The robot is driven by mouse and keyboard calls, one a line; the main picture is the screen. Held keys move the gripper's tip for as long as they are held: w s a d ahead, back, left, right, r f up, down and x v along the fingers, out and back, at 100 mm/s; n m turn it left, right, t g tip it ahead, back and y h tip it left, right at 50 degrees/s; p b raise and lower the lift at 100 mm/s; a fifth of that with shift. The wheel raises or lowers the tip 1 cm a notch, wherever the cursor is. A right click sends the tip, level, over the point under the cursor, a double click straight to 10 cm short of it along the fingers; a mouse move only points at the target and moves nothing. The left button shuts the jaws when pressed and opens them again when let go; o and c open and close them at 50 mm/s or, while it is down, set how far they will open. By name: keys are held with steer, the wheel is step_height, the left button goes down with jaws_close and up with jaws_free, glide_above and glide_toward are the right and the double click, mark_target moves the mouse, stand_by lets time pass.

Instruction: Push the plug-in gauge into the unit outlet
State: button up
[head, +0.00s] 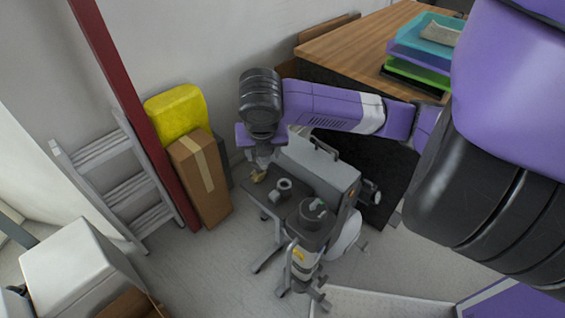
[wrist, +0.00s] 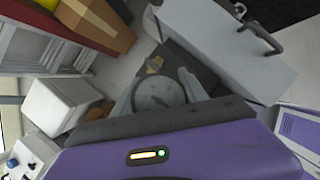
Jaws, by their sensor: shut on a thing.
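My gripper (head: 261,163) points down over the dark top plate of the grey compressor unit (head: 318,172). In the wrist view, a round grey gauge (wrist: 157,92) sits between my two fingers, which are shut on it. A small brass fitting (wrist: 154,65) shows just beyond the gauge's edge; it also shows in the head view (head: 258,177) just below the fingers. I cannot tell whether the fitting belongs to the gauge or is the unit outlet, nor whether they touch. In the head view my gripper mostly hides the gauge.
A pale ring-shaped part (head: 284,186) and a dark round cap (head: 314,213) stand on the unit right of my gripper. A brown box (head: 202,178), yellow container (head: 177,110) and stepladder (head: 118,180) are at left. A wooden desk (head: 350,45) is behind.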

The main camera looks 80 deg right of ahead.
steer(key=s+f+n+t+b, duration=0.1)
steer(key=s+n+b, duration=0.1)
steer(key=s+n, duration=0.25)
steer(key=b, duration=0.3)
glide_above(282, 186)
steer(key=shift+m+y, duration=0.25)
steer(key=shift+y, duration=0.15)
steer(key=shift+d+f, duration=0.2)
steer(key=shift+f, duration=1.15)
steer(key=shift+d+f, duration=0.15)
steer(key=shift+f, duration=1.2)
steer(key=shift+b, duration=0.45)
steer(key=shift+f+b, duration=1.35)
steer(key=shift+b, duration=0.3)
steer(key=o, duration=1.6)
steer(key=shift+c, duration=0.2)
steer(key=shift+r, duration=0.15)
